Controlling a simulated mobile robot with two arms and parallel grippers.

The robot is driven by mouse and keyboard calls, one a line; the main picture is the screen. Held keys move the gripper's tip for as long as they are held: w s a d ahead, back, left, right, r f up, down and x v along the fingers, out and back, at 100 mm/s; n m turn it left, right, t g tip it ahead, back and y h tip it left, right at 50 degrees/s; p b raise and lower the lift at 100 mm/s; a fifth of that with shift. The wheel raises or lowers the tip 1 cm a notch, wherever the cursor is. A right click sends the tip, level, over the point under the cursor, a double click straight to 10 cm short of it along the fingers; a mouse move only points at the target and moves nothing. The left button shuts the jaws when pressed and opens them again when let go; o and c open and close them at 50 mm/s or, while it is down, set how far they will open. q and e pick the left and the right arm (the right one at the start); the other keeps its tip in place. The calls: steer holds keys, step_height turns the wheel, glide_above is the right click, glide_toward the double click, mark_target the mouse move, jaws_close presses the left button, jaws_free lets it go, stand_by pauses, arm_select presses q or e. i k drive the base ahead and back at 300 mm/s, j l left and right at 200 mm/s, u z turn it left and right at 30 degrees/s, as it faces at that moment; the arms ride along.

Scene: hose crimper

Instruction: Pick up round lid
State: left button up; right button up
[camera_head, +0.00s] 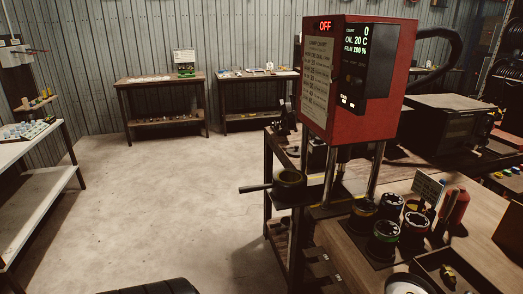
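A round, dark-rimmed thing with a pale top (408,286) lies at the bottom edge of the view, on the wooden workbench at the right. It is partly cut off by the picture edge, and I cannot tell for sure whether it is the round lid. A round dark part with a side handle (290,184) sits at the left front of the red crimping machine (382,105). Neither of my grippers is in view.
A dark open tray (425,262) with a small brassy part (448,277) lies on the bench's near side. A white table (38,190) is at the left.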

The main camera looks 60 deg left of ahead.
mark_target(295, 151)
steer(key=u, duration=1.65)
steer(key=z, duration=0.25)
steer(key=i+j+z, duration=0.2)
steer(key=z, duration=0.25)
steer(key=i+j+z, duration=0.2)
steer(key=j+z, duration=0.25)
steer(key=l, duration=0.1)
